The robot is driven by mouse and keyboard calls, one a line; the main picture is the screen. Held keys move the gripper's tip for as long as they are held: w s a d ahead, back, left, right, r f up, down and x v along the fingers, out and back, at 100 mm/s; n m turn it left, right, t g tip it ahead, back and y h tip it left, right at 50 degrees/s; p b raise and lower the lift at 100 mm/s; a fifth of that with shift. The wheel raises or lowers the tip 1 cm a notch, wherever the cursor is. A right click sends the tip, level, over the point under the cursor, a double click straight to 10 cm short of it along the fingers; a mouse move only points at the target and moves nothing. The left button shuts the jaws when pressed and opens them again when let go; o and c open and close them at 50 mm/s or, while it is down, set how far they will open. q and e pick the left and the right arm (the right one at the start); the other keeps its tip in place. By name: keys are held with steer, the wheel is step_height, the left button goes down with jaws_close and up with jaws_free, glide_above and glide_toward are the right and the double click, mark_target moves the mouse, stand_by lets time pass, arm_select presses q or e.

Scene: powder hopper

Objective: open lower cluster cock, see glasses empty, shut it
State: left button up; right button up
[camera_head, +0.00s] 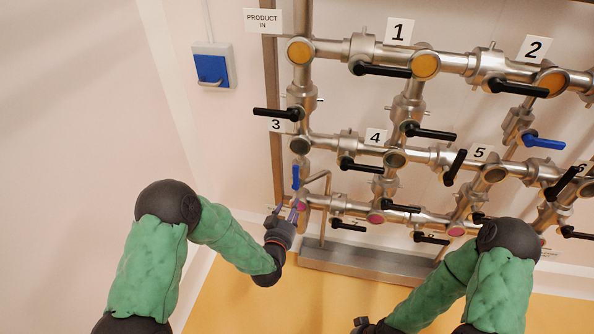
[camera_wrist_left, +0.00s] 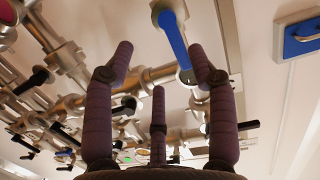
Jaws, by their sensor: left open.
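Stainless pipework covers the wall, with round sight glasses in three rows. The upper glasses (camera_head: 425,65) are amber and the middle ones (camera_head: 395,159) dark grey. The lower glasses (camera_head: 376,218) are pink. A blue cock lever (camera_head: 296,176) stands upright at the left end of the lower row. My left gripper (camera_head: 293,211) is open just below that lever. In the left wrist view the blue lever (camera_wrist_left: 173,40) shows between and beyond the spread fingers (camera_wrist_left: 165,55), apparently untouched. My right gripper (camera_head: 365,326) is at the bottom edge, its fingers not clear.
Black levers (camera_head: 433,133) stick out along the pipes beside number plates. Another blue lever (camera_head: 543,142) is at the right. A steel tray (camera_head: 365,261) runs below the lower row. A blue-fronted wall box (camera_head: 212,68) hangs at upper left.

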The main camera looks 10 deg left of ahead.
arm_select(q)
steer(key=t, duration=0.2)
glide_toward(297, 174)
steer(key=s, duration=0.1)
steer(key=shift+y, duration=0.3)
steer(key=w, duration=0.3)
steer(key=w+b, duration=0.1)
steer(key=w, duration=0.3)
steer(key=w+b, duration=0.1)
steer(key=w, duration=0.2)
steer(key=shift+w+d+r, duration=0.1)
steer(key=shift+w+d, duration=0.25)
jaws_close()
